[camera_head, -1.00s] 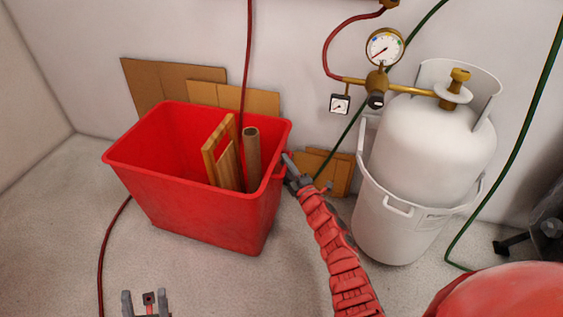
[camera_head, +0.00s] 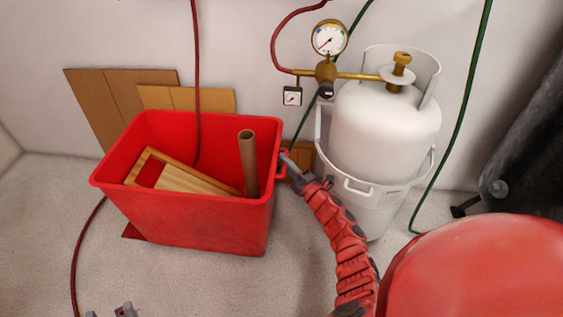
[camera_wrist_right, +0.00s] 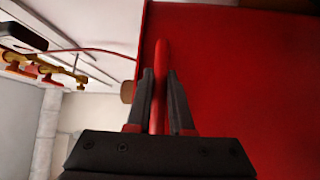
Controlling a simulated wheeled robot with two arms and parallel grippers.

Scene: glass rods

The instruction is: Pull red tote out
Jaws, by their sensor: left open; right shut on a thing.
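The red tote (camera_head: 205,215) stands on the pale floor left of the middle in the head view. A wooden frame (camera_head: 185,180) lies tilted inside it, and a brown cardboard tube (camera_head: 249,162) leans up at its right end. My right gripper (camera_head: 287,165) is at the tote's right rim. In the right wrist view its two fingers (camera_wrist_right: 160,95) are shut on the tote's red rim or handle, with the red tote wall (camera_wrist_right: 240,70) filling the right side. My left gripper (camera_head: 108,312) shows only its fingertips at the bottom edge and is open, apart from the tote.
A white gas tank (camera_head: 385,125) in a white bucket (camera_head: 365,205) stands right of the tote, with a brass gauge (camera_head: 330,39). Cardboard sheets (camera_head: 115,100) lean on the wall behind. A dark red hose (camera_head: 76,245) runs along the floor at left. Floor in front is clear.

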